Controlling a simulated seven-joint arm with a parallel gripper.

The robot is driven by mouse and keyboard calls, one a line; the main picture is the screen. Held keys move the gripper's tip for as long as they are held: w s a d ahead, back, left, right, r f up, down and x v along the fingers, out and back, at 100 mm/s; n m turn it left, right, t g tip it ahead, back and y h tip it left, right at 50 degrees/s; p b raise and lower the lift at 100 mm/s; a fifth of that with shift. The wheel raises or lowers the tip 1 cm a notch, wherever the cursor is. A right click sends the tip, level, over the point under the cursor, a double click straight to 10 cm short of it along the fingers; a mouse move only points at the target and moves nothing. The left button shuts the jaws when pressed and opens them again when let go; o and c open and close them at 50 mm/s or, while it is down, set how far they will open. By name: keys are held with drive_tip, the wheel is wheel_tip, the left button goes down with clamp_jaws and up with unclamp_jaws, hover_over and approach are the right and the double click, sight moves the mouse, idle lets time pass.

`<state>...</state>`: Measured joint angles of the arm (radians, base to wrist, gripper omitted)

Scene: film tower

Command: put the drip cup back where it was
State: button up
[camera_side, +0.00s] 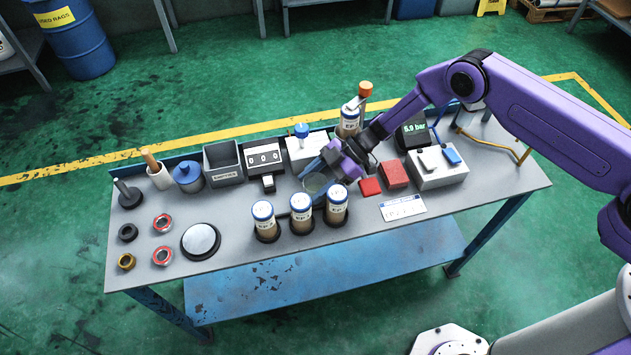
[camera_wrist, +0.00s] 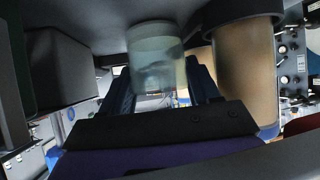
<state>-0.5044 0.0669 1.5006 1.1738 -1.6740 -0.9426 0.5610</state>
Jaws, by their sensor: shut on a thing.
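The drip cup (camera_side: 315,184) is a small, clear, greenish cup just behind the front row of jars. My gripper (camera_side: 319,175) reaches it from the right and above, with blue fingers shut on it. In the wrist view the cup (camera_wrist: 157,58) sits between the two dark fingers (camera_wrist: 160,82), its far end at or close to the grey bench surface. I cannot tell whether it touches the bench. The front jars hide part of the area around it in the side view.
A counter box (camera_side: 264,158), a grey bin (camera_side: 223,163) and a white box with a blue knob (camera_side: 305,152) stand behind. Red blocks (camera_side: 393,174) lie to the right. The bench's front left is partly clear.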

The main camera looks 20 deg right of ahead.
drive_tip(key=shift+f, duration=0.15)
drive_tip(key=o, duration=0.8)
drive_tip(key=shift+o, duration=0.2)
drive_tip(key=shift+d+r, duration=0.15)
drive_tip(key=shift+r, duration=0.15)
drive_tip(key=v, duration=1.1)
drive_tip(key=shift+d+r, duration=0.2)
drive_tip(key=shift+d, duration=0.05)
